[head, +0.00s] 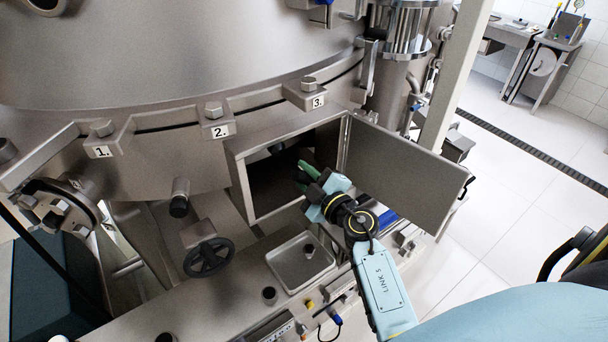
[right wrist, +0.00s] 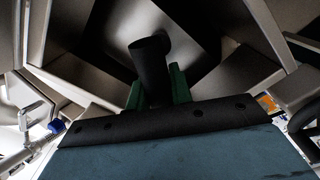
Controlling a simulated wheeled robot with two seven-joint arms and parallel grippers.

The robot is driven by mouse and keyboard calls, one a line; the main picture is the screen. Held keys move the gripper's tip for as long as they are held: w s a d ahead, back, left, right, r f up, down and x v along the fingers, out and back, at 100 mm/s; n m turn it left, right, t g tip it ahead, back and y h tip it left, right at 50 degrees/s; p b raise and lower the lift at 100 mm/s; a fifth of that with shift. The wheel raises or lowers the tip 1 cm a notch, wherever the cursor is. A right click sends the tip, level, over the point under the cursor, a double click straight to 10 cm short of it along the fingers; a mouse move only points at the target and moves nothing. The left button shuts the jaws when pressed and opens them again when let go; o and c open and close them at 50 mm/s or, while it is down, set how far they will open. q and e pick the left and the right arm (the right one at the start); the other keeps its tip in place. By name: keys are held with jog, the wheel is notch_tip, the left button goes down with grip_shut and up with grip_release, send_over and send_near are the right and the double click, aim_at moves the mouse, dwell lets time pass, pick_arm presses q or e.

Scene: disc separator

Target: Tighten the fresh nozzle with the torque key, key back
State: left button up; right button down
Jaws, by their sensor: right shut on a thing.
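My right gripper (head: 308,172) reaches into the mouth of the open steel box (head: 240,180), its green fingers partly hidden in shadow. In the right wrist view the green fingers (right wrist: 158,92) are shut on a dark tool with a round shaft and a short side piece (right wrist: 150,62), which looks like the torque key. A dark fitting (head: 277,148) shows under the box's ceiling; whether it is the fresh nozzle, and whether the key touches it, I cannot tell. A small grey nozzle-like part (head: 309,251) stands in the shallow tray (head: 283,270). My left gripper is out of view.
The box's door (head: 400,175) stands open to the right, close to my right wrist. A black handwheel (head: 208,258) and a dark-tipped stub (head: 180,198) stick out left of the box. Brackets marked 1, 2 and 3 line the drum's rim above. Open floor lies to the right.

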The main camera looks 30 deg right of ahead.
jog(key=shift+r, duration=0.1)
jog(key=m, duration=0.7)
jog(key=shift+w, duration=0.15)
jog(key=shift+d, duration=0.1)
jog(key=m, duration=0.7)
jog(key=shift+w, duration=0.1)
dwell(0.3)
